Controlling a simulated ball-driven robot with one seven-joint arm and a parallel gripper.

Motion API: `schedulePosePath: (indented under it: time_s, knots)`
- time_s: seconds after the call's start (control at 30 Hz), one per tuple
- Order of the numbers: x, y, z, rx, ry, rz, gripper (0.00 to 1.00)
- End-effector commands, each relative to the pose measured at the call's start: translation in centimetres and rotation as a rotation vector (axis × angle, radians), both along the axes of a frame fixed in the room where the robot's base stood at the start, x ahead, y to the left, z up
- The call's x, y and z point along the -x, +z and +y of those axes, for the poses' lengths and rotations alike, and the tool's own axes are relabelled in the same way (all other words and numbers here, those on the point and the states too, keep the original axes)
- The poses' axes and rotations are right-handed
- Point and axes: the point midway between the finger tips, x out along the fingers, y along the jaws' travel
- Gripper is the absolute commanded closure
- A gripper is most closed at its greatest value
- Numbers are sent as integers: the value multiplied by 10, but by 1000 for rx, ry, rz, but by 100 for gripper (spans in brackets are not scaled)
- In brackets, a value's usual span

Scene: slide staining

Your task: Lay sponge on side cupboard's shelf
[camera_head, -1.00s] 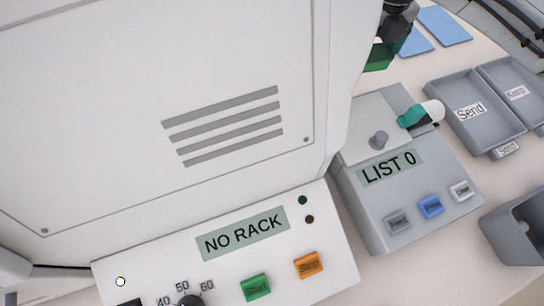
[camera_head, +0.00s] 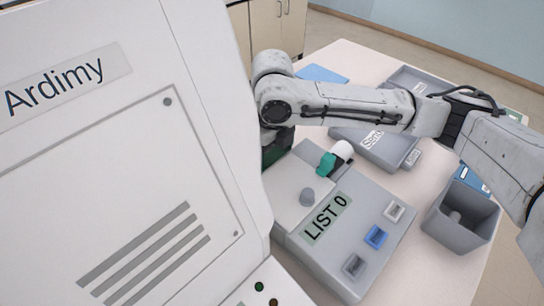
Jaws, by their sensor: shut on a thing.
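My gripper (camera_head: 277,134) points down at the left end of my arm, just right of the large white machine. It is shut on a dark green block, the sponge (camera_head: 272,154). Most of the sponge and part of the gripper are hidden behind the machine's edge and the grey device. A beige cupboard (camera_head: 263,22) with doors and small handles stands at the back, beyond the table. I cannot tell whether it is the side cupboard, and no shelf shows in it.
The white machine (camera_head: 120,160) fills the left. Grey trays (camera_head: 385,150) and a grey open bin (camera_head: 460,215) are to the right. A blue mat (camera_head: 320,73) lies at the back.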

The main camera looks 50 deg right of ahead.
Motion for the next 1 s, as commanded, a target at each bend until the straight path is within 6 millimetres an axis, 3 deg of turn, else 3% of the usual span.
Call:
schedulePosePath:
  time_s: [0.13, 0.5, 0.53, 0.57, 0.83, 1.0]
  knots:
    - [0, -16, 0, -1, 0, 1, 35]
    - [0, -21, 0, 0, 0, 0, 35]
    - [0, -19, 0, 1, 0, 0, 3]
    - [0, -19, 0, 1, 0, 0, 0]
    - [0, -17, 0, 1, 0, 0, 0]
    - [-1, -1, 0, 3, 1, -3, 0]
